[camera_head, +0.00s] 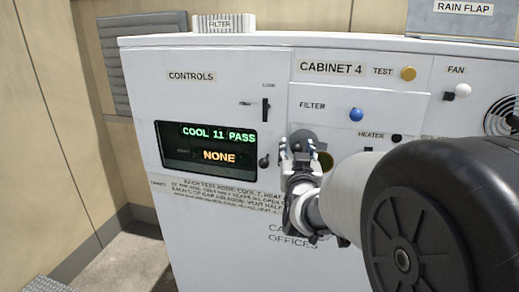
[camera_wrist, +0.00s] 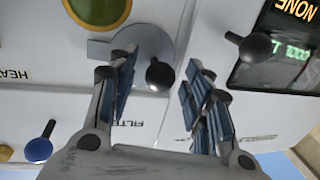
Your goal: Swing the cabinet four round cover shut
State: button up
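Cabinet 4 (camera_head: 225,225) is the white cabinet in front of me. Its grey round cover (camera_head: 303,137) shows partly behind my gripper (camera_head: 305,152) in the head view. In the wrist view the cover (camera_wrist: 145,38) is a grey disc with a black ball knob (camera_wrist: 160,75). It sits beside a round yellow-green opening (camera_wrist: 98,10), which is largely uncovered. My gripper (camera_wrist: 160,62) is open, with one finger on each side of the knob. I cannot tell whether either finger touches it.
A dark display (camera_head: 207,147) reads "COOL 11 PASS" and "NONE". A small black lever knob (camera_head: 264,162) is just left of my gripper. A blue knob (camera_head: 356,115), a yellow knob (camera_head: 408,74) and a white knob (camera_head: 463,91) stick out to the right.

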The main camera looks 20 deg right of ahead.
grip_shut()
dwell(0.4)
